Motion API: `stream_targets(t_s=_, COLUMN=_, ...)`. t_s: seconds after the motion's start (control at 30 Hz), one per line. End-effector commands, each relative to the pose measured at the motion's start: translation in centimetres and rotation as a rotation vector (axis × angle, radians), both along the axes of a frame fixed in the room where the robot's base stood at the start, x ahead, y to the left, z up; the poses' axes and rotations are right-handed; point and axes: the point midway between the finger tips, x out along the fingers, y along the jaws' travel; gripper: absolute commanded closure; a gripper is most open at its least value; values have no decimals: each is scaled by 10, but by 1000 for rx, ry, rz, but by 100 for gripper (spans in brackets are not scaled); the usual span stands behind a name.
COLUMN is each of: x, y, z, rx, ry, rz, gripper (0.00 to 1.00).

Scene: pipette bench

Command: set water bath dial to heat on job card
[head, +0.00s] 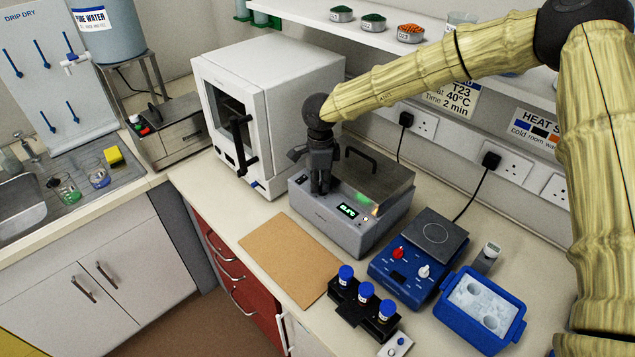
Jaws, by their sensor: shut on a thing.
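A white oven-like cabinet (285,75) stands close behind my gripper. A brown board (288,258) lies in front of the bath. To the right are a blue hotplate (400,277), a blue ice tub (457,331) and a black rack (345,310) with blue-capped vials. A shelf (375,22) hangs above.

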Motion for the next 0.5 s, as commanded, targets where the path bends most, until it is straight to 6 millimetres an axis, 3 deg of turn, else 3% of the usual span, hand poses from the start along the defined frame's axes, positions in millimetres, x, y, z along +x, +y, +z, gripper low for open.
stream_targets(t_s=0.03, x=-6, y=-5, z=-13, rx=-12, ry=18, rz=-3, gripper=100)
stream_targets(t_s=0.37, x=-6, y=-5, z=-13, rx=-12, ry=18, rz=-4, gripper=100)
stream_targets(t_s=0.4, x=-6, y=-5, z=-13, rx=-12, ry=18, rz=-4, gripper=85)
stream_targets(t_s=0.5, x=-6, y=-5, z=-13, rx=-12, ry=18, rz=-3, gripper=67)
